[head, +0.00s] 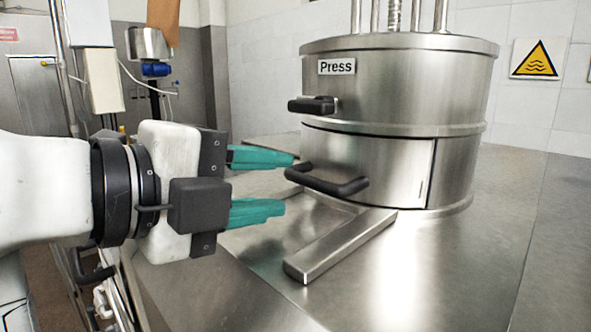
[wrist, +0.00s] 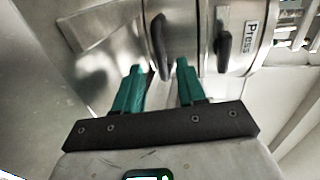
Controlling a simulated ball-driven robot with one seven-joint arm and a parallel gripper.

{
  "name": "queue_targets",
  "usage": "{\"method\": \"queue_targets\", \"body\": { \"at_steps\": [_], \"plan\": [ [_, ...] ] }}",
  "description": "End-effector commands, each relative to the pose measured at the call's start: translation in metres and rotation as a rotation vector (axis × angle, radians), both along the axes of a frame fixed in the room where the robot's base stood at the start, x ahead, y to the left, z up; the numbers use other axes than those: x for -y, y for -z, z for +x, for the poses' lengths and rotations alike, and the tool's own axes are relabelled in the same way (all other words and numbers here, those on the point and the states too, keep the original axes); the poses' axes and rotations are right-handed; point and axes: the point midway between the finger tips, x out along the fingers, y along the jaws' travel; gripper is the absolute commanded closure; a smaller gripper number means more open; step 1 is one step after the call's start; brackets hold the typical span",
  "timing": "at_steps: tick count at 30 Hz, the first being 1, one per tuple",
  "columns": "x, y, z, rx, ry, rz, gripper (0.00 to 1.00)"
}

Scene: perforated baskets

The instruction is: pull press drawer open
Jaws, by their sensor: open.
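The press (head: 400,85) is a steel cylinder labelled "Press" standing on a steel table. Its lower section is the drawer (head: 385,170), whose front looks flush with the body. A black curved drawer handle (head: 340,188) sticks out from it. My gripper (head: 289,182) has teal fingers, spread open, pointing at the handle from the left. In the wrist view the handle (wrist: 161,45) lies just ahead of and between the fingertips (wrist: 159,68). Nothing is held. Whether a finger touches the handle, I cannot tell.
A second black handle (head: 312,104) sits on the upper part of the press, above my gripper. A steel bar (head: 340,245) lies on the table (head: 450,270) in front of the drawer. The table's left edge runs below my gripper. The table at front right is clear.

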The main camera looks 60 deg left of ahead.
Motion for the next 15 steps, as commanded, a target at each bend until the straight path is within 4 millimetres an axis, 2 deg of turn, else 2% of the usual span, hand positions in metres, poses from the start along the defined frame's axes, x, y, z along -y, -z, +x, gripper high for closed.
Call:
{"method": "queue_targets", "body": {
  "at_steps": [1, 6, 15],
  "plan": [
    [-0.002, 0.000, 0.009, 0.000, 0.003, -0.002, 0.60],
    [-0.009, 0.006, 0.030, 0.000, 0.001, -0.002, 0.60],
    [-0.013, 0.010, 0.041, -0.001, -0.001, -0.001, 0.60]
  ]
}}
